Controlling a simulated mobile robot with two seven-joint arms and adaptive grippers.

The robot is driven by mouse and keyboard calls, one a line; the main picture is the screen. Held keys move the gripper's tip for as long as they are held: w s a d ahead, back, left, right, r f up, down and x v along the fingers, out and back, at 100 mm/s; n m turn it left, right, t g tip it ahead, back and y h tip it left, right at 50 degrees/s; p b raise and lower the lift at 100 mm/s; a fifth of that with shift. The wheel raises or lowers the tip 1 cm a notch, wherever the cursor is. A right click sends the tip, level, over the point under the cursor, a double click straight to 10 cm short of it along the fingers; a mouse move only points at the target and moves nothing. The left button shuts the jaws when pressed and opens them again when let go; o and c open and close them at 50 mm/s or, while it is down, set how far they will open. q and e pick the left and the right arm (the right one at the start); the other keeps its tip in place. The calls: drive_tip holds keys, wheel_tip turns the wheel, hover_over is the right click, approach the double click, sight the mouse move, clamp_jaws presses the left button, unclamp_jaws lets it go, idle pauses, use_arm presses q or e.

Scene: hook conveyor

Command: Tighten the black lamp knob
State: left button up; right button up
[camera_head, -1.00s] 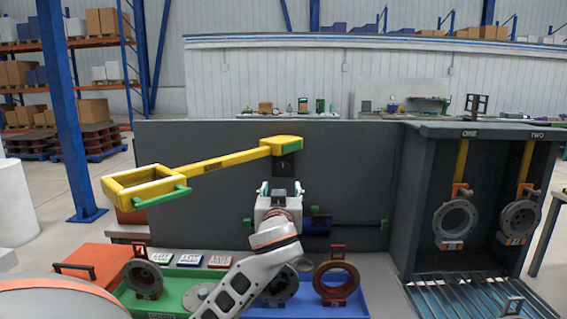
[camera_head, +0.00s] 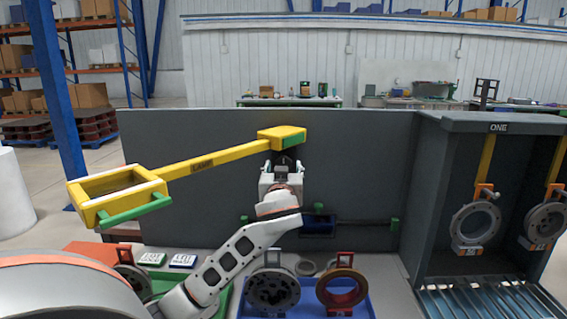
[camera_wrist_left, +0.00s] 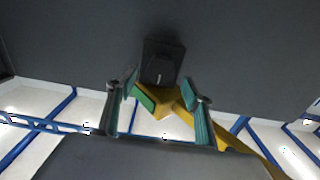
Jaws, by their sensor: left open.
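The black lamp knob (camera_wrist_left: 160,66) sits on a dark square mount on the grey panel, with a small pale mark on its face. In the head view the knob (camera_head: 287,157) shows only partly, below the yellow head of the lamp arm (camera_head: 213,160). My left gripper (camera_head: 283,165) is open in front of the panel, just below the knob and overlapping it. In the wrist view its two teal-padded fingers (camera_wrist_left: 160,100) stand apart with the knob beyond them, roughly centred between them. I see no clear contact. My right gripper is not in view.
The yellow frame (camera_head: 118,194) of the lamp arm juts out at left. Below are a blue tray (camera_head: 362,307) with ring parts and a green tray (camera_head: 163,282). A dark cabinet (camera_head: 431,190) with hanging rings stands at right.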

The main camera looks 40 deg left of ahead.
sight(284, 163)
use_arm(q)
drive_tip(key=shift+x, duration=1.6)
drive_tip(key=shift+c, duration=0.2)
drive_tip(key=c, duration=1)
drive_tip(key=shift+c, duration=0.2)
drive_tip(key=shift+m, duration=0.3)
